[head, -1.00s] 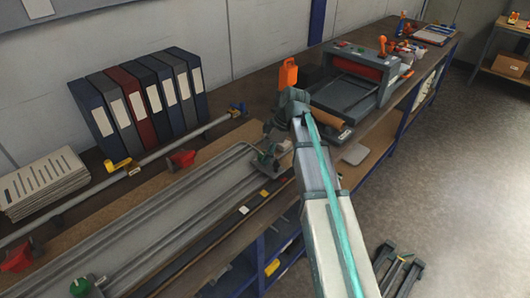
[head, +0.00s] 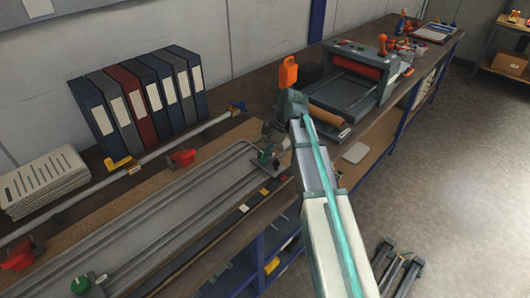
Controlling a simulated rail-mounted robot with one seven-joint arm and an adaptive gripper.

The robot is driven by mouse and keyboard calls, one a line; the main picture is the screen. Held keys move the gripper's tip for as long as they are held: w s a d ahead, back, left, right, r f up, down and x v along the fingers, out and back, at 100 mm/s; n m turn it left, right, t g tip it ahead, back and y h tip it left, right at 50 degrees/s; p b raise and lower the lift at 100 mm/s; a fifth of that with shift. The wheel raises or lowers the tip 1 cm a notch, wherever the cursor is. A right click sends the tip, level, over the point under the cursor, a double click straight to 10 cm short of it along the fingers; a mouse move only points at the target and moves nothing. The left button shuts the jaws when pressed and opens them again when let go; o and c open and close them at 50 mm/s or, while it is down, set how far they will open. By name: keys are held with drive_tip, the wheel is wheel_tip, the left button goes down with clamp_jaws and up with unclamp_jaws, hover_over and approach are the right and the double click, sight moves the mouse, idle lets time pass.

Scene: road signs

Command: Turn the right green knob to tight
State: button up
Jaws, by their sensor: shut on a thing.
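The right green knob (head: 267,152) sits at the far right end of a long grey metal rail fixture (head: 190,198) on the bench. My gripper (head: 268,143) reaches down onto it from above and is shut on it. The fingers and much of the knob are small and partly hidden by the wrist, so the knob's angle cannot be read. A second green knob (head: 80,286) is at the near left end of the fixture, apart from my gripper.
Several binders (head: 140,100) and a paper stack (head: 45,182) stand at the back left. An orange tag-like object (head: 288,73) and a grey press (head: 350,85) are beyond my wrist.

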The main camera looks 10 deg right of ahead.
drive_tip(key=m+t, duration=0.1)
drive_tip(key=m, duration=0.3)
drive_tip(key=shift+s+m+t+h, duration=0.2)
drive_tip(key=shift+m+t+h, duration=0.1)
drive_tip(key=shift+t+h, duration=0.1)
drive_tip(key=m+t+h, duration=0.1)
drive_tip(key=m, duration=0.3)
drive_tip(key=shift+a+m, duration=0.15)
drive_tip(key=shift+m, duration=0.15)
drive_tip(key=m, duration=0.2)
drive_tip(key=m+t+h, duration=0.1)
drive_tip(key=m, duration=0.1)
drive_tip(key=shift+a+m+h+p, duration=0.1)
drive_tip(key=shift+m+h+p, duration=0.2)
drive_tip(key=shift+p, duration=0.05)
drive_tip(key=shift+m+h, duration=0.8)
drive_tip(key=shift+m, duration=1.2)
drive_tip(key=o, duration=1.1)
